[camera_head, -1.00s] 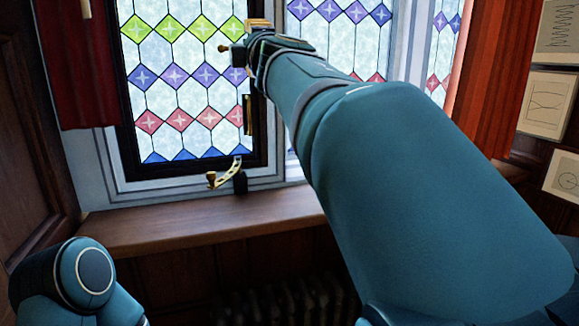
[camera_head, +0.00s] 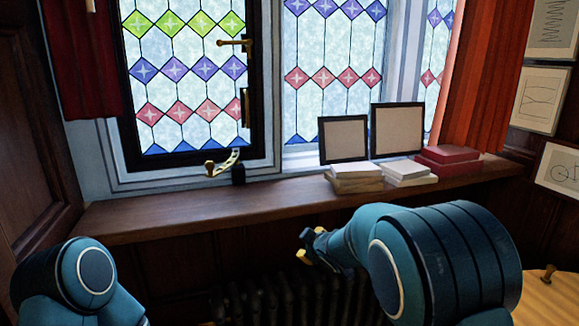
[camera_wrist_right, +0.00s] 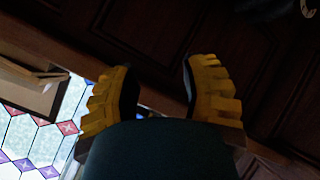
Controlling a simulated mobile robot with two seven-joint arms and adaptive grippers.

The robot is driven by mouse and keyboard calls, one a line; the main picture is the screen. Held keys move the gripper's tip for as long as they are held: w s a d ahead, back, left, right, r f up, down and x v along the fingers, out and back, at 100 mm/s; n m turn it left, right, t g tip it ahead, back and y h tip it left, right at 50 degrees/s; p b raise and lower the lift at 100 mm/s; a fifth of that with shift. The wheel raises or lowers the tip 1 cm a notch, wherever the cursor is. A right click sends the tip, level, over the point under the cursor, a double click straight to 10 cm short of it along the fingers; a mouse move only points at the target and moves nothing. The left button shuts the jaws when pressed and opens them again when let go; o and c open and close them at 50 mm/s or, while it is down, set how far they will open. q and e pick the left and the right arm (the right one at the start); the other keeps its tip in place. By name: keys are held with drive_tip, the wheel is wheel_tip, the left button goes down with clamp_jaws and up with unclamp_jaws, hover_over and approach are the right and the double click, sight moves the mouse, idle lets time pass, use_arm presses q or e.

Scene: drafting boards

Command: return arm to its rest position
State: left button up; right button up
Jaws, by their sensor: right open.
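My right arm is folded low in front of the sill in the head view. Its gripper (camera_head: 311,246) hangs below the sill edge, in front of the dark radiator, clear of the window. In the right wrist view its two yellow ridged fingers (camera_wrist_right: 160,88) stand apart with nothing between them, so it is open and empty. My left arm shows only as a rounded teal joint at the lower left; its gripper is out of view. The leaded window (camera_head: 187,75) has a dark frame, a brass handle (camera_head: 235,43) and a brass stay (camera_head: 222,164) at its bottom.
The wooden sill (camera_head: 200,214) is bare on its left. On its right stand two picture frames (camera_head: 397,130), white books (camera_head: 355,178) and red books (camera_head: 448,161). A radiator (camera_head: 265,300) is below. Red curtains (camera_head: 480,85) hang at both sides. A wooden surface (camera_head: 545,295) is at lower right.

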drive_tip(key=s+d+f+m+g+b, duration=0.1)
drive_tip(key=s+d+f+m+g, duration=0.25)
drive_tip(key=s+f, duration=0.65)
drive_tip(key=s+d+f+m+g, duration=0.2)
drive_tip(key=s+f+m, duration=0.35)
drive_tip(key=f, duration=0.85)
drive_tip(key=s+f+m+g, duration=0.1)
drive_tip(key=s+f+m, duration=0.1)
drive_tip(key=s, duration=0.8)
drive_tip(key=s+a+f+m+g+y, duration=0.1)
drive_tip(key=s+f+m+g, duration=0.1)
drive_tip(key=s+f, duration=0.3)
drive_tip(key=s, duration=0.4)
drive_tip(key=shift+s+f+m+b, duration=0.2)
drive_tip(key=shift+s+m+b, duration=0.1)
drive_tip(key=shift+s+b, duration=0.1)
drive_tip(key=shift+a+g, duration=0.1)
drive_tip(key=shift+g, duration=0.15)
